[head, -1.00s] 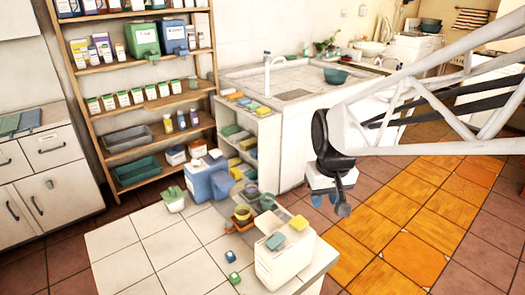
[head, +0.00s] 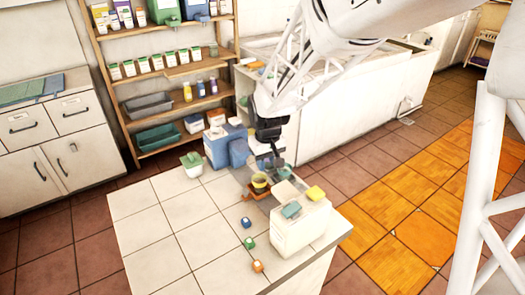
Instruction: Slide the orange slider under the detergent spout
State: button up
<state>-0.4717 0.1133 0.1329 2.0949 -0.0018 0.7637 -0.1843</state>
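A low orange-brown piece (head: 258,194), which looks like the orange slider, lies on the white tiled counter (head: 155,222). A yellow-green cup (head: 260,182) appears to sit on it. A blue-and-white dispenser (head: 218,150) stands just behind and left of it. I cannot make out its spout clearly, as my arm and the clutter overlap that area. My gripper (head: 272,163) hangs down just behind and right of the cup, at the dispenser's right side. Its fingers are small and dark, so I cannot tell whether they are open or touch anything.
The counter's left part is clear.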

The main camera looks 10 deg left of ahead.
jog(key=shift+n, duration=0.7)
jog(key=a+f, duration=0.2)
jog(key=w+a+f, duration=0.1)
jog(key=a+f, duration=0.1)
jog(key=a, duration=0.1)
jog(key=w+a+f, duration=0.1)
jog(key=a+f, duration=0.1)
jog(key=a, duration=0.1)
jog(key=shift+a+f, duration=0.15)
jog(key=shift+f, duration=0.15)
jog(key=shift+f, duration=0.1)
jog(key=shift+f, duration=3.8)
grip_shut()
